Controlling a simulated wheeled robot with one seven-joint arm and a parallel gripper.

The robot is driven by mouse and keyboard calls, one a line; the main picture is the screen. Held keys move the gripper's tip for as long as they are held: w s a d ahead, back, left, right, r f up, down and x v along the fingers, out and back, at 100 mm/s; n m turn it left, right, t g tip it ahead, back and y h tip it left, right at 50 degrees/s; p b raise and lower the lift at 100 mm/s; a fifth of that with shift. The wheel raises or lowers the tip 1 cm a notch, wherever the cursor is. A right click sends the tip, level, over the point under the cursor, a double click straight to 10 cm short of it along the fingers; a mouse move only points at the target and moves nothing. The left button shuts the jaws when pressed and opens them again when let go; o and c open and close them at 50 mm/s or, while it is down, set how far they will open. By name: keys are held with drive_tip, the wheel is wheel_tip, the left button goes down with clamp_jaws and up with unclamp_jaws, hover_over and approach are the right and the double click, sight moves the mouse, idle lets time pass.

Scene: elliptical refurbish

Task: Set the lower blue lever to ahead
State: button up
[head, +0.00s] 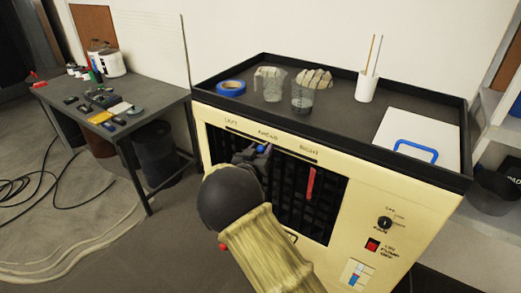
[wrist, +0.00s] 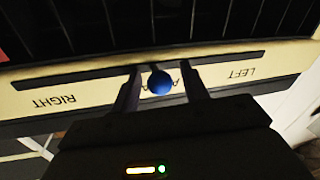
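A blue lever knob (head: 261,148) shows by the slot on the cream cabinet front, just under the middle label. The slot (head: 290,151) has LEFT, AHEAD and RIGHT labels along it. In the wrist view, which is upside down, the blue knob (wrist: 160,83) covers most of the middle label, with RIGHT at picture left and LEFT at picture right. My gripper (head: 254,154) is at the knob. In the wrist view its two fingers (wrist: 161,85) stand on either side of the knob, with visible gaps.
A red handle (head: 310,184) stands on the dark grille (head: 325,210) right of my gripper. A dial (head: 385,223) and red switch (head: 372,245) are farther right. The cabinet top holds beakers (head: 302,92), blue tape (head: 231,87) and a white cup (head: 366,87).

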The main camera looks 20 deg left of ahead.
drive_tip(key=s+a, duration=0.2)
drive_tip(key=s, duration=1.5)
drive_tip(key=shift+s+b, duration=0.15)
drive_tip(key=shift+b, duration=0.3)
